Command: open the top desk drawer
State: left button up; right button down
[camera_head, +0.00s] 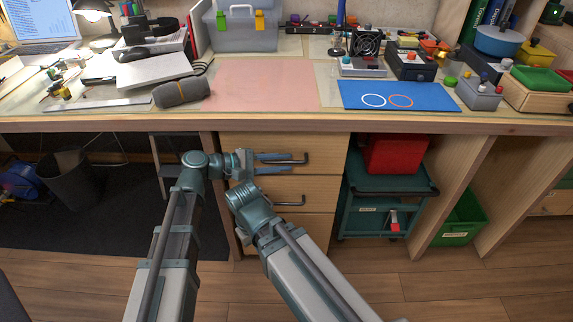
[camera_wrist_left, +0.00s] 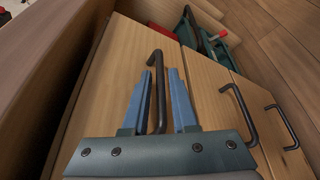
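The top desk drawer (camera_head: 325,146) has a light wooden front and looks closed, flush with the drawers below. Its dark bar handle (camera_head: 301,158) shows in the wrist view (camera_wrist_left: 155,58) running between the two blue fingers. My left gripper (camera_head: 275,162) is at this handle; in the wrist view its fingers (camera_wrist_left: 160,85) stand apart on either side of the bar, with a gap visible, closer to the left finger.
The middle drawer handle (camera_head: 290,201) is just below; the wrist view also shows the bottom handle (camera_wrist_left: 284,127). A teal cart (camera_head: 385,185) with a red box (camera_head: 393,154) stands right of the drawers. The desk edge (camera_head: 400,126) overhangs above. Wooden floor lies in front.

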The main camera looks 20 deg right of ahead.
pick_arm(q)
jog(key=shift+x, duration=0.8)
grip_shut()
dwell(1.0)
